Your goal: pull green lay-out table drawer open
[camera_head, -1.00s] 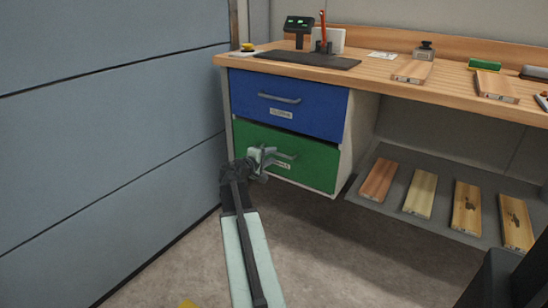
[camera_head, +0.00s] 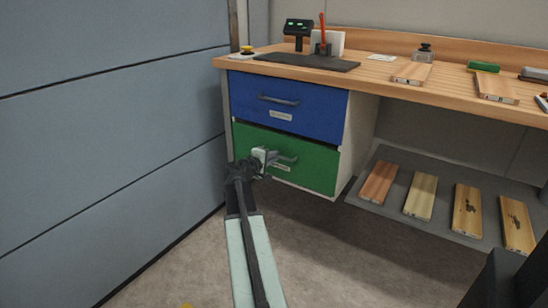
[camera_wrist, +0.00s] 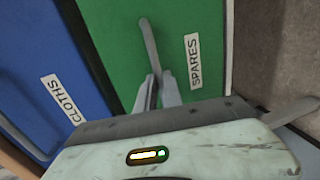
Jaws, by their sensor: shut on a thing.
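The green drawer (camera_head: 317,172) is the lower drawer under the workbench, and it also shows in the wrist view (camera_wrist: 110,38). Its label reads SPARES in the wrist view. Its front sits nearly flush below the blue drawer; I cannot tell whether there is a small gap. The grey bar handle (camera_head: 289,158) crosses the green front, and it also shows in the wrist view (camera_wrist: 149,42). My gripper (camera_head: 267,158) is at the left part of this handle. In the wrist view its two fingers (camera_wrist: 155,88) are shut on the bar.
The blue drawer (camera_head: 310,106), labelled CLOTHS in the wrist view, is closed above. A blue-grey wall panel (camera_head: 110,130) stands close on the left. A low grey shelf (camera_head: 390,207) with several wooden boards lies to the right. The floor before the drawers is clear.

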